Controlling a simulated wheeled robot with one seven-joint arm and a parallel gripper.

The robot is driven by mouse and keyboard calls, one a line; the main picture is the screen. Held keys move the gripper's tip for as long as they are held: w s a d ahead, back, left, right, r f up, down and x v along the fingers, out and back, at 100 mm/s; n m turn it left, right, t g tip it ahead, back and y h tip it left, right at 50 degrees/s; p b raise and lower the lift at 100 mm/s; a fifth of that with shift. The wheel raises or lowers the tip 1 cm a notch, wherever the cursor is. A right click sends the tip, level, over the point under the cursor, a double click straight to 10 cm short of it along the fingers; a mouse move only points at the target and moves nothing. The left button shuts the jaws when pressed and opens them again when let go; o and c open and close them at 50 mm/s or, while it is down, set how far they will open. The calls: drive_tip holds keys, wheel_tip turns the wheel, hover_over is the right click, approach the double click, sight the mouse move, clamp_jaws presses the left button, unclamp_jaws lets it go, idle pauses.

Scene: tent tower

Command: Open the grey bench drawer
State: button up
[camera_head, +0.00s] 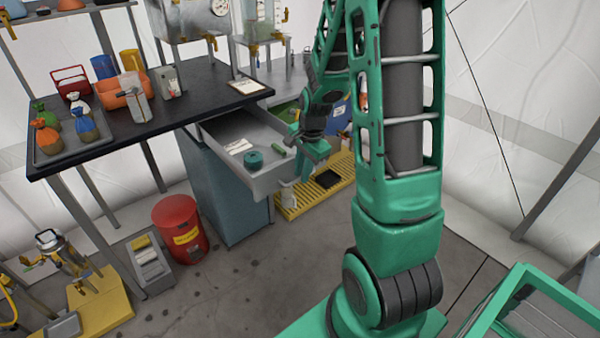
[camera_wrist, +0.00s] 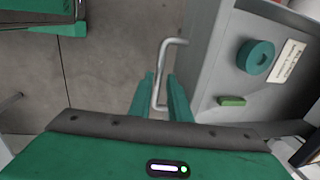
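The grey bench drawer (camera_head: 264,178) is pulled well out from under the black-topped bench. Its front and inside also show in the wrist view (camera_wrist: 209,66). The drawer's metal bar handle (camera_wrist: 159,78) stands between the two green fingers of my gripper (camera_wrist: 161,78). A gap shows between the bar and the right finger, so the fingers look open around it. In the head view, my gripper (camera_head: 308,165) is at the drawer's front, partly hiding it. Inside lie a teal roll (camera_head: 254,159), a small green block (camera_head: 277,150) and a white labelled sheet (camera_head: 240,146).
The bench top (camera_head: 196,108) holds a tray of pouches, an orange bin and a clipboard. A red bin (camera_head: 180,229) stands on the floor left of the blue-grey cabinet (camera_head: 222,187). A yellow slatted platform (camera_head: 318,190) lies behind the drawer front. Floor in front is clear.

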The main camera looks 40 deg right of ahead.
wheel_tip(320, 180, up, 11)
drive_tip(key=s, duration=0.1)
drive_tip(key=shift+s+f, duration=0.2)
drive_tip(key=shift+s, duration=0.2)
idle(0.5)
drive_tip(key=s+a+r+n+g, duration=0.1)
drive_tip(key=s+n, duration=0.4)
drive_tip(key=s, duration=0.7)
drive_tip(key=s+a+r+n+g, duration=0.1)
drive_tip(key=s+a+r+n, duration=0.2)
drive_tip(key=s, duration=0.9)
drive_tip(key=n, duration=0.3)
drive_tip(key=shift+a+r, duration=0.25)
drive_tip(key=shift+r, duration=0.05)
drive_tip(key=shift+w, duration=0.15)
drive_tip(key=shift+w+f, duration=0.25)
drive_tip(key=shift+w, duration=0.25)
